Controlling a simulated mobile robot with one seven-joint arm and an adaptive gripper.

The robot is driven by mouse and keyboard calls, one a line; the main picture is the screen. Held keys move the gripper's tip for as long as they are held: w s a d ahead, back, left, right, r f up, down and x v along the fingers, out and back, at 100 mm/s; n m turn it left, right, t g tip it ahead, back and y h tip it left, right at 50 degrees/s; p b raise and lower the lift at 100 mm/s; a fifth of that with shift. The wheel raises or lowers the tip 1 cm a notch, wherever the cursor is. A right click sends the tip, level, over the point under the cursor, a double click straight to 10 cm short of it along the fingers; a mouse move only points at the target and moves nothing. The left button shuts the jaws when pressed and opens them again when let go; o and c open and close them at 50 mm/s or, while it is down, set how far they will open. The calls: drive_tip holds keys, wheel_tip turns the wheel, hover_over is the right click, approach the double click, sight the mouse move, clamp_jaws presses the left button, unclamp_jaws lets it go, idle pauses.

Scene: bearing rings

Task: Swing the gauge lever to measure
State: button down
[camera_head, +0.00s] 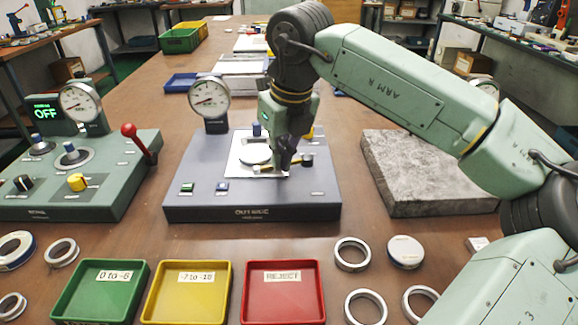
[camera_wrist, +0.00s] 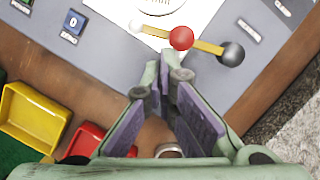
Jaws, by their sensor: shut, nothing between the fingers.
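The gauge lever is a yellow bar with a red ball (camera_wrist: 181,38) on its middle and a black knob (camera_wrist: 231,54) at one end; the black knob (camera_head: 307,160) also shows in the head view. It lies over the grey-blue OUT RACE fixture (camera_head: 190,160), near its white plate. A round dial gauge (camera_head: 209,98) stands at the fixture's back left. My gripper (camera_head: 285,163) is shut and empty, pointing down over the fixture. In the wrist view my fingertips (camera_wrist: 168,76) are beside the lever, on the near side of the red ball. Contact cannot be told.
A green fixture (camera_head: 60,180) with a red-knobbed lever (camera_head: 130,131) stands left. A stone block (camera_head: 425,170) is on the right. Green (camera_head: 98,292), yellow (camera_head: 186,292) and red (camera_head: 283,292) trays lie in front, with several loose rings (camera_head: 352,254) beside them.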

drive_tip(key=shift+w+a+b, duration=0.3)
drive_tip(key=shift+w+a, duration=0.45)
drive_tip(key=shift+w, duration=0.2)
idle(0.6)
